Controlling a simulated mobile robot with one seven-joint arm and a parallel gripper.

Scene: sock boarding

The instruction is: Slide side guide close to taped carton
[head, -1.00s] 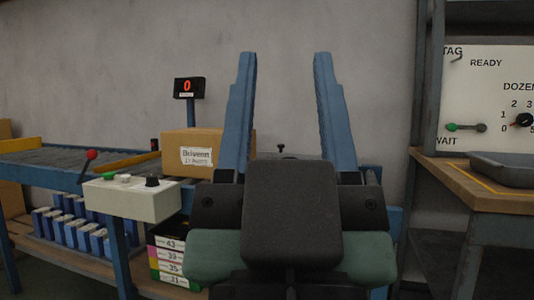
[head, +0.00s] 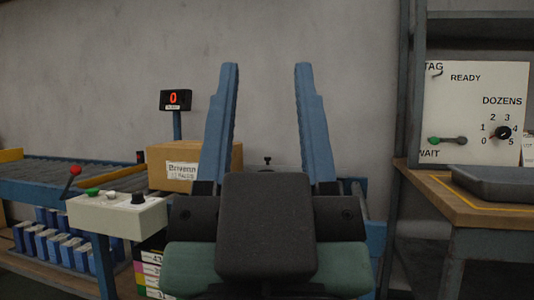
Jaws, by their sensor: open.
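A brown carton (head: 170,172) with a white label reading "Brivenn" sits on the blue-framed conveyor bench at left centre. My gripper (head: 268,100) is in the middle of the head view, its two blue fingers raised and wide apart with nothing between them. The left finger covers part of the carton's right side. Whether they touch cannot be told. A small black knob (head: 267,160) shows low between the fingers, behind my wrist. The side guide cannot be made out clearly; my gripper hides much of that area.
A white control box (head: 117,213) with a red-knobbed lever stands front left. A display (head: 175,100) reading 0 rises behind the carton. Blue boxes (head: 60,245) fill the lower shelf. A wooden bench (head: 450,205) with a grey tray (head: 500,184) and a tag board (head: 475,110) stand at right.

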